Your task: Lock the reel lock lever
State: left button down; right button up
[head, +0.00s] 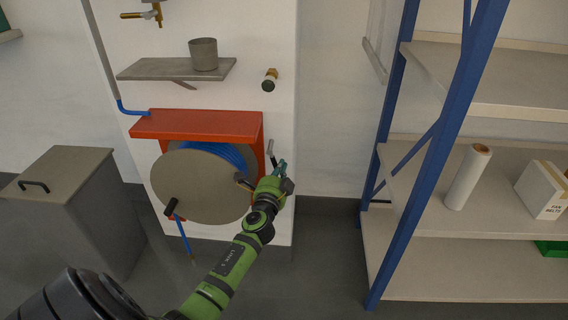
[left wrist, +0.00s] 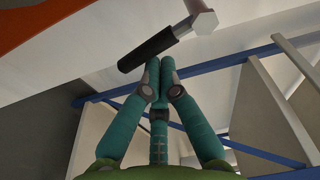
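The hose reel has a red frame (head: 197,124), a large grey-brown disc (head: 195,188) and blue hose (head: 232,154) behind it. The reel lock lever (head: 271,150) is at the reel's right side. In the left wrist view its black grip (left wrist: 147,51) slants across the top, joined to a metal shaft and a pale end piece. My left gripper (head: 282,166) is beside the lever in the head view. Its teal fingertips (left wrist: 160,62) are together with nothing between them, just below the black grip; I cannot tell whether they touch it. My right gripper is not in view.
A grey shelf with a cup (head: 203,54) is above the reel, with a small valve (head: 270,79) to its right. A grey lidded bin (head: 66,205) stands left. Blue-posted shelving (head: 436,150) stands right, with clear floor between it and the reel's wall.

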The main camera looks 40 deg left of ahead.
pick_arm(q)
jog(key=shift+s+a+f+m+p, duration=0.25)
jog(key=shift+a+m+p, duration=0.1)
jog(key=shift+m, duration=0.65)
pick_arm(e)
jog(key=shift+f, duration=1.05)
pick_arm(q)
jog(key=shift+w, duration=0.1)
